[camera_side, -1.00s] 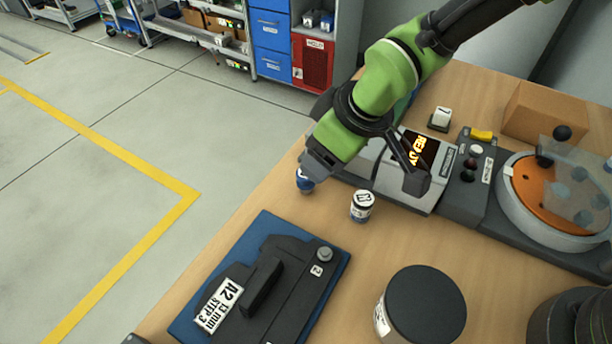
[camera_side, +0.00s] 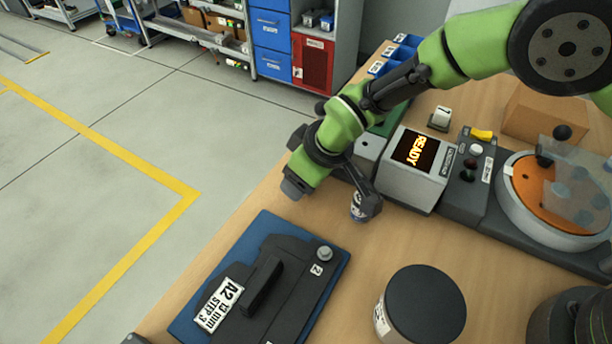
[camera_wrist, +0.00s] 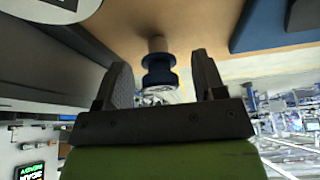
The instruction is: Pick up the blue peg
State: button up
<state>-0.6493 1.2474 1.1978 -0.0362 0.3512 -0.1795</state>
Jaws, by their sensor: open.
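The blue peg (camera_wrist: 158,70) shows in the wrist view as a small spool-shaped blue piece with a grey stem. It lies between the two fingers of my gripper (camera_wrist: 160,82), with a visible gap on each side. My gripper is open and holds nothing. In the side view my gripper (camera_side: 294,189) is low over the wooden table, near its left edge, and hides the peg there.
A dark case marked A2 (camera_side: 222,302) lies on a blue mat (camera_side: 262,222) in front. A large black-topped cylinder (camera_side: 425,305) and a READY display box (camera_side: 408,175) are to the right.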

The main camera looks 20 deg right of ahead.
jog(key=shift+c, duration=0.5)
jog(key=c, duration=0.9)
jog(key=shift+c, duration=0.2)
jog(key=shift+r, duration=0.15)
